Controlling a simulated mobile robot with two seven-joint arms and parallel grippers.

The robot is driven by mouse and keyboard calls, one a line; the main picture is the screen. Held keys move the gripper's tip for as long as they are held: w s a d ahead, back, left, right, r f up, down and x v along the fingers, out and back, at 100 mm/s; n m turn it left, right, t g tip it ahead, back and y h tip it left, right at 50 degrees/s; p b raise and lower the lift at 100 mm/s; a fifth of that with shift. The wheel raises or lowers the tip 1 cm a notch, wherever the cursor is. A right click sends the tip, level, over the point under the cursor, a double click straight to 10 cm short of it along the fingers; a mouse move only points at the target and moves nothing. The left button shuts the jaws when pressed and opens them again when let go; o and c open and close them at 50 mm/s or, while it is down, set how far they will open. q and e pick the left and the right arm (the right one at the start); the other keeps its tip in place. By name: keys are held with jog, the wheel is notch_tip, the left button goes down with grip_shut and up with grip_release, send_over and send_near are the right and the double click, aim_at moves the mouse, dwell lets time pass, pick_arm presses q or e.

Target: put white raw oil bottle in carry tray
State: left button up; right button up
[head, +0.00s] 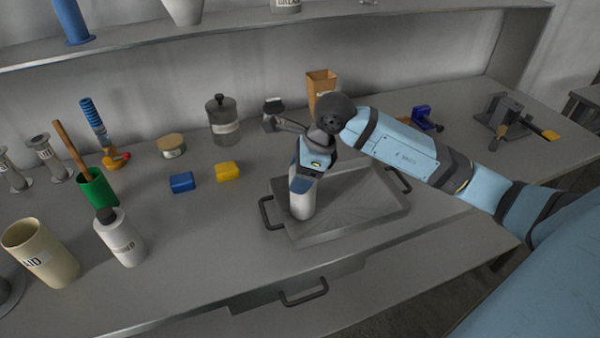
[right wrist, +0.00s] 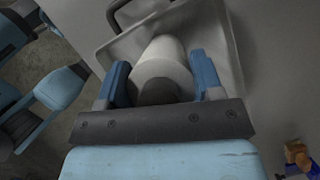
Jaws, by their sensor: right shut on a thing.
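My right gripper (head: 302,184) points down over the left end of the grey carry tray (head: 372,222) and is shut on a white bottle (head: 302,205). The bottle is upright, its upper part hidden by the gripper in the head view. Its base is within the tray's outline; I cannot tell whether it touches the tray floor. In the right wrist view the white bottle (right wrist: 162,55) sits between the two blue fingers (right wrist: 164,82), with the tray (right wrist: 225,50) around it. Its label is not readable. My left gripper is not in view.
Another white bottle with a dark cap (head: 120,240) stands at the left, by a cream beaker (head: 42,255) and a green cup (head: 97,188). Blue (head: 182,182) and yellow (head: 228,171) blocks lie left of the tray. A dark jar (head: 222,122) stands behind them.

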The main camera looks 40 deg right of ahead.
jog(key=shift+f, duration=0.25)
jog(key=o, duration=1.5)
jog(key=shift+r, duration=0.1)
jog(key=shift+c, duration=0.2)
jog(key=shift+r, duration=0.1)
jog(key=shift+r, duration=0.25)
jog(key=v, duration=1.1)
jog(key=shift+s+d+r, duration=0.2)
jog(key=shift+d+r, duration=0.05)
jog(key=shift+r, duration=0.05)
jog(key=shift+f, duration=0.1)
